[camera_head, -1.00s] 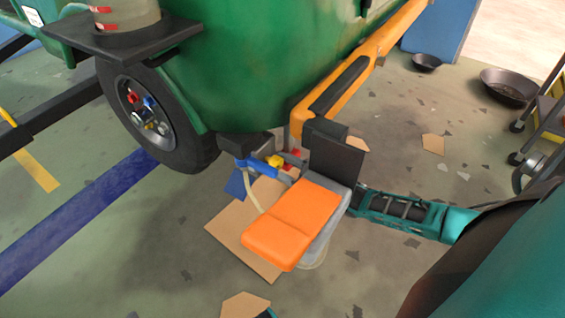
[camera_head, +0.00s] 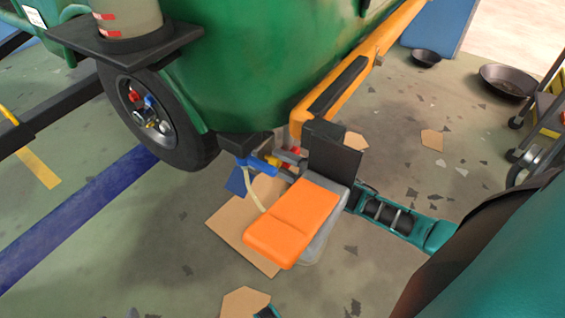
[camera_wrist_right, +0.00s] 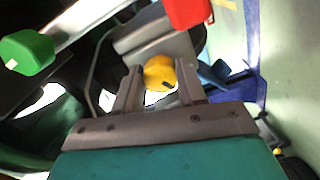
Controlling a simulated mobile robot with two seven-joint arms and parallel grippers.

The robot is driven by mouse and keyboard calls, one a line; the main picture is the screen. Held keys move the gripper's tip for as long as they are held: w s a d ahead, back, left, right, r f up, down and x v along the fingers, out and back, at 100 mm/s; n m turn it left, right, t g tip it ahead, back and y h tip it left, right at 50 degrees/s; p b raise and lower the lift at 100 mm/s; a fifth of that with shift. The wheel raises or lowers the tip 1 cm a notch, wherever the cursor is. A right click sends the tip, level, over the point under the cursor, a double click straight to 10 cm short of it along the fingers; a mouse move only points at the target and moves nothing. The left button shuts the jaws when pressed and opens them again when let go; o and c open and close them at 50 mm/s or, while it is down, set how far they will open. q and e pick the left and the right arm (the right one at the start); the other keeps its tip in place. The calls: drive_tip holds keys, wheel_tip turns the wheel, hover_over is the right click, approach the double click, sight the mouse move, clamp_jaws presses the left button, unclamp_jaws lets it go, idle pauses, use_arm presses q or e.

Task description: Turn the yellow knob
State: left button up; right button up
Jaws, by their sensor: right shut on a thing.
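The yellow knob (camera_head: 272,159) sits under the green rickshaw body, between the blue lever-like part and my right gripper. In the right wrist view the yellow knob (camera_wrist_right: 159,72) is round with a dark mark and lies between the two grey fingers. My right gripper (camera_wrist_right: 158,84) is shut on it. My left gripper is not in view.
A blue part (camera_head: 261,167) is right beside the yellow knob. A red knob (camera_wrist_right: 188,12) and a green knob (camera_wrist_right: 27,52) show in the wrist view. The orange and grey piece (camera_head: 292,222) and a black block (camera_head: 334,150) are close by. A wheel (camera_head: 150,118) stands left.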

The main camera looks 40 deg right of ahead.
drive_tip(key=n, duration=0.3)
drive_tip(key=shift+n+b, duration=0.3)
drive_tip(key=shift+n, duration=0.1)
drive_tip(key=n, duration=0.2)
drive_tip(key=shift+n+b, duration=0.3)
drive_tip(key=shift+b, duration=0.1)
drive_tip(key=n+b, duration=0.1)
drive_tip(key=n, duration=0.1)
drive_tip(key=shift+n, duration=0.3)
drive_tip(key=shift+n+b, duration=0.45)
drive_tip(key=shift+n, duration=0.65)
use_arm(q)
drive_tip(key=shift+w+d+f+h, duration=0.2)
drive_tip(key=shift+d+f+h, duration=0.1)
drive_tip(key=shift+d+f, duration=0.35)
use_arm(e)
drive_tip(key=shift+n, duration=0.3)
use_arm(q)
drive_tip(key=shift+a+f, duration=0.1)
use_arm(e)
drive_tip(key=shift+r, duration=0.1)
drive_tip(key=o, duration=1.1)
drive_tip(key=shift+c, duration=0.2)
